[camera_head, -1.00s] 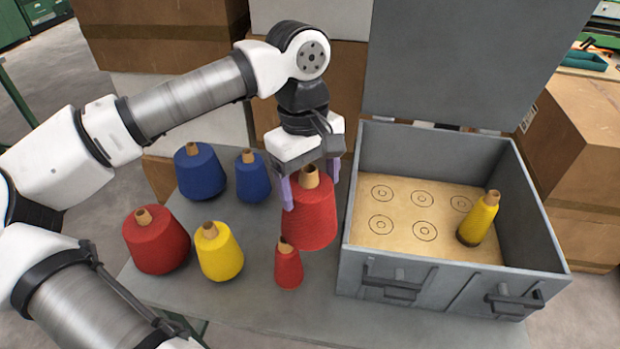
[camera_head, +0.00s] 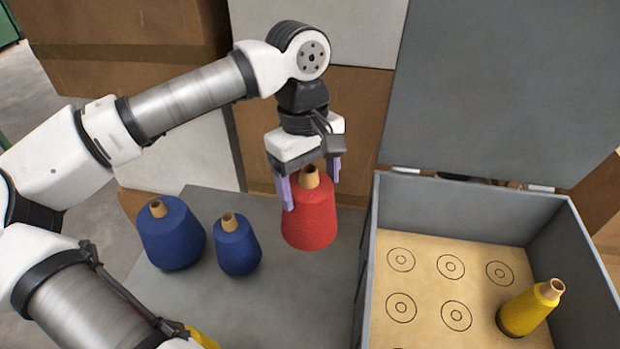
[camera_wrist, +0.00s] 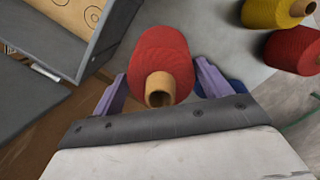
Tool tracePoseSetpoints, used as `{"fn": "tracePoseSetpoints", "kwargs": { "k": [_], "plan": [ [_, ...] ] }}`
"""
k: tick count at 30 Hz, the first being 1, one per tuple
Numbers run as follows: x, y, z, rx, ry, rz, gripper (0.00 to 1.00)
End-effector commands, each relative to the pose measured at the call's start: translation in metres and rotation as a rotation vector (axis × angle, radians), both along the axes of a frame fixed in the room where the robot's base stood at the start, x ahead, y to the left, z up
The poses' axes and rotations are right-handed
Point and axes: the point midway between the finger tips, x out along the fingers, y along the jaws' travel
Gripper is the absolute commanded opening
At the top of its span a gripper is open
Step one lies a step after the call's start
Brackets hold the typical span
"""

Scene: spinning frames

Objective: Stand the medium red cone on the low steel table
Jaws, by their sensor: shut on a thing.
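My gripper (camera_head: 312,188) is shut on the medium red cone (camera_head: 310,222), with one finger on each side of its upper part. The cone is upright, its tan tube tip between the fingers. In the wrist view the held cone (camera_wrist: 165,52) shows from above between the purple fingers. It is over the grey steel table (camera_head: 290,290), left of the grey case. I cannot tell whether its base touches the tabletop.
Two blue cones (camera_head: 172,235) (camera_head: 237,247) stand left of the held cone. The open grey case (camera_head: 368,265) has ringed spots and a tilted yellow cone (camera_head: 530,308). Another red cone (camera_wrist: 292,50) and a yellow cone (camera_wrist: 268,12) show in the wrist view. Cardboard boxes (camera_head: 350,115) stand behind.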

Motion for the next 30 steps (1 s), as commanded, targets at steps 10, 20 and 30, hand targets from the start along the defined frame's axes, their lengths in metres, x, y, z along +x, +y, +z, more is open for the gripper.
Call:
{"fn": "tracePoseSetpoints", "kwargs": {
  "k": [10, 20, 30],
  "plan": [
    [0.000, 0.000, -0.065, 0.000, 0.000, 0.000, 0.13],
    [0.000, 0.000, -0.075, -0.001, -0.001, 0.000, 0.13],
    [0.000, 0.000, -0.105, 0.000, 0.000, 0.000, 0.13]
  ]
}}
